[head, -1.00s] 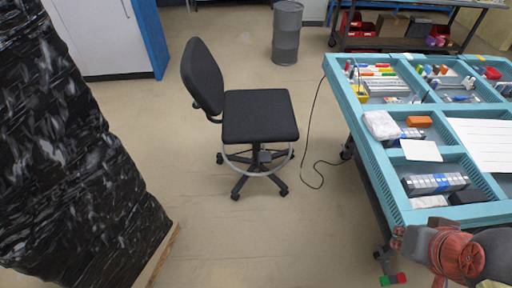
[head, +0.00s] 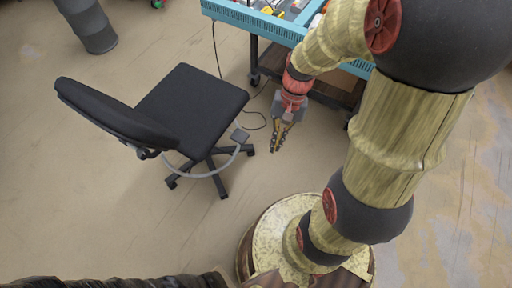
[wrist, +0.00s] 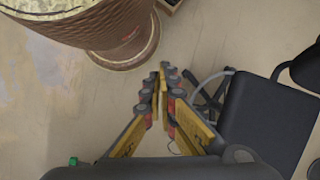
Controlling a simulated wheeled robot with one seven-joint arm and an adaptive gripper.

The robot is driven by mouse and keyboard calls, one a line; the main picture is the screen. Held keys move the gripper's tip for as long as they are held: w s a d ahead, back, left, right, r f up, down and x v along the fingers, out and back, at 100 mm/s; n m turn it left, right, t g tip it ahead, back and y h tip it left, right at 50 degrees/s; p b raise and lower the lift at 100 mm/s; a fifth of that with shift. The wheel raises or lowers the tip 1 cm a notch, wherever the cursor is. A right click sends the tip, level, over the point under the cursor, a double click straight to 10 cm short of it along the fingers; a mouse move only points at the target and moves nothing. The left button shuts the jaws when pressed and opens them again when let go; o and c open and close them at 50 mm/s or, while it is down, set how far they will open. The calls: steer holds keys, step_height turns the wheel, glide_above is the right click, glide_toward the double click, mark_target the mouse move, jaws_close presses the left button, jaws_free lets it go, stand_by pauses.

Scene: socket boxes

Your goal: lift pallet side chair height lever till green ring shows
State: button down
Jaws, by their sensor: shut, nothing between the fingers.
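The black chair (head: 192,108) stands on the floor left of my gripper in the head view, its backrest (head: 115,115) toward the left. No green ring shows. The paddle cannot be made out there.
A grey ring (head: 210,172) surrounds the chair's legs. The teal-topped workbench (head: 262,22) stands behind my gripper, with a black cable (head: 222,60) on the floor nearby. A grey drum (head: 88,25) is at upper left. The black-wrapped pallet load (head: 120,283) edges the bottom left.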

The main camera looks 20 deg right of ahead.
steer(key=w+a+f+m+t+y+b, duration=0.1)
steer(key=w+a+f+m+y, duration=0.2)
steer(key=f+m, duration=0.65)
steer(key=w+a+f+m+t+y, duration=0.2)
steer(key=f+m+y, duration=0.2)
steer(key=f+m, duration=0.55)
steer(key=w+a+f+m+t+y+b, duration=0.1)
steer(key=w+a+f+m+y, duration=0.2)
steer(key=f+m, duration=0.65)
steer(key=w+d+f+m+t, duration=0.2)
steer(key=w+f+m+t, duration=0.3)
steer(key=f+m, duration=0.65)
steer(key=w+d+m+t+h, duration=0.4)
steer(key=w+d+m+t, duration=0.2)
steer(key=m, duration=1.1)
steer(key=shift+w+d+r+m, duration=0.4)
steer(key=shift+w+d, duration=0.15)
steer(key=shift+d, duration=0.05)
steer(key=shift+w+a+f, duration=0.1)
steer(key=shift+w+a, duration=0.05)
steer(key=shift+w, duration=0.1)
steer(key=shift+w+a, duration=0.25)
steer(key=shift+w+a+f, duration=0.1)
steer(key=shift+w+a, duration=0.1)
steer(key=shift+w, duration=0.05)
